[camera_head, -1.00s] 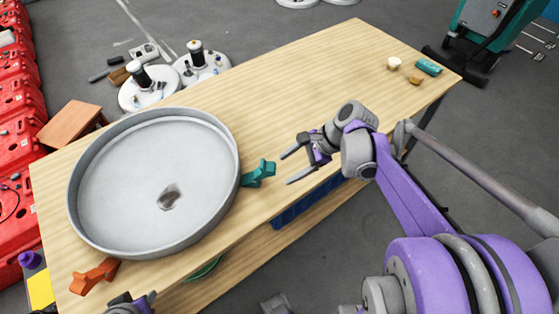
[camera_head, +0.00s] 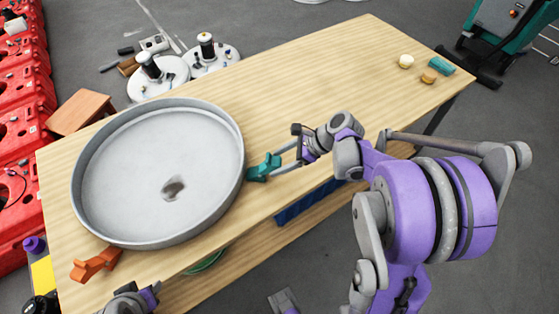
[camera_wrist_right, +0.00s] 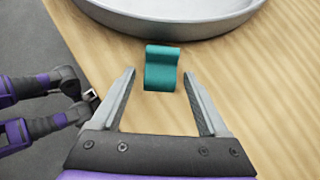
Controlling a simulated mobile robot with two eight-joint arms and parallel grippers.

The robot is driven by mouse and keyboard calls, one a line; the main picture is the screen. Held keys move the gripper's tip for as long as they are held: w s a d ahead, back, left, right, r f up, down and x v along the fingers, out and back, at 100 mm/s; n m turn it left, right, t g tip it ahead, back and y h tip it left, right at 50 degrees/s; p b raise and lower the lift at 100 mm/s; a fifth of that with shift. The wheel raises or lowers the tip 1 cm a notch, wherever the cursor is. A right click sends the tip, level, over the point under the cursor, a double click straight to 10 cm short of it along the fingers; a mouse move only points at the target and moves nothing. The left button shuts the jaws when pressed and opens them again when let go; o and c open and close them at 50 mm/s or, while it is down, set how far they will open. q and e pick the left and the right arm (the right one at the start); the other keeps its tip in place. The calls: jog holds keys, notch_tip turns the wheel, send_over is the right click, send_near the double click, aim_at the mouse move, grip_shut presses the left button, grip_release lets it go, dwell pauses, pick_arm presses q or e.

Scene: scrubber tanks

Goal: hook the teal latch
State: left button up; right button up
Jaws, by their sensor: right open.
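The teal latch (camera_head: 264,167) sticks out from the right side of a large round grey tank lid (camera_head: 98,225) on the wooden table. In the right wrist view the teal latch (camera_wrist_right: 161,68) lies just beyond and between the fingertips. My right gripper (camera_head: 275,160) is open, its two fingers pointing left at the latch. An orange latch (camera_head: 95,263) sits at the lid's lower left. My left gripper (camera_head: 130,301) is partly cut off at the bottom edge; its jaws are unclear.
The wooden table (camera_head: 310,75) is clear behind my right gripper. A teal cylinder (camera_head: 441,66) and two small pieces lie at its far right corner. White round discs (camera_head: 160,80) and a brown box (camera_head: 80,113) stand behind the table. A teal machine (camera_head: 495,25) is at upper right.

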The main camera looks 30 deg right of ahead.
jog(key=shift+a+f, duration=0.1)
jog(key=shift+c, duration=0.3)
grip_shut()
jog(key=shift+w, duration=0.1)
dwell(1.1)
